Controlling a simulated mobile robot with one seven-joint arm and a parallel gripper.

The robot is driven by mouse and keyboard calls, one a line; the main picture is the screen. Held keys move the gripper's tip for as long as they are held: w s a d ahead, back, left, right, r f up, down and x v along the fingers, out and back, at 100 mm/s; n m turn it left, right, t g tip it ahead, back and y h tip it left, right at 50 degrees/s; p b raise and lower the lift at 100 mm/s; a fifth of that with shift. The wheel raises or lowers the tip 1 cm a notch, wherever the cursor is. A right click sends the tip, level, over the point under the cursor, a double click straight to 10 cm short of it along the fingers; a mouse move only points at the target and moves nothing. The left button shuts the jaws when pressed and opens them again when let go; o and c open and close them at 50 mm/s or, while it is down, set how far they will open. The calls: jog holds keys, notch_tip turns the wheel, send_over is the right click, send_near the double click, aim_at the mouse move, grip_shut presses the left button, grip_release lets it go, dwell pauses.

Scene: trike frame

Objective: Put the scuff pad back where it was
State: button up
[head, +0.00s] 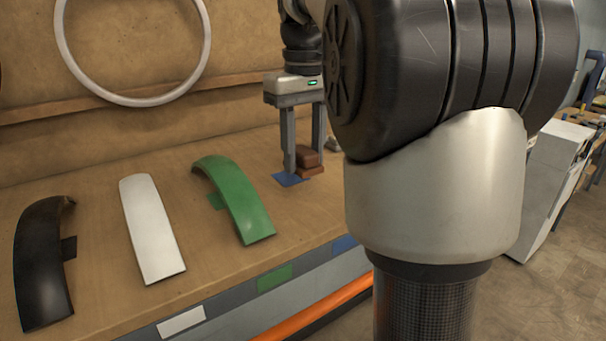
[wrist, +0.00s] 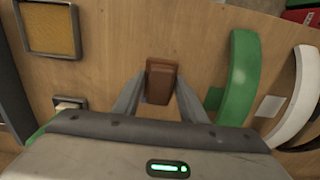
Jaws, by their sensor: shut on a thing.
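The reddish-brown block that looks like the scuff pad (head: 308,157) is between the two fingers of my gripper (head: 304,166), low over the bench. In the head view it shows an upper and a lower brown part; I cannot tell whether these are one piece or two. The wrist view shows the brown block (wrist: 161,82) between the fingertips, with my gripper (wrist: 160,92) shut on it. A blue patch (head: 285,180) lies on the bench just left of the block, partly behind the near finger. Whether the block touches the bench is unclear.
A green curved fender (head: 236,198), a white one (head: 151,230) and a black one (head: 40,265) lie to the left on the bench (head: 100,210). A square tray with a yellowish inside (wrist: 50,30) shows in the wrist view. My arm hides the bench's right side in the head view.

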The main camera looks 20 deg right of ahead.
aim_at(304, 171)
jog(key=shift+f, duration=1.9)
jog(key=shift+f+b, duration=0.15)
jog(key=shift+b, duration=0.2)
jog(key=o, duration=1.1)
notch_tip(304, 171, up, 12)
jog(key=p, duration=0.2)
jog(key=shift+r+p, duration=0.2)
jog(key=shift+p, duration=0.1)
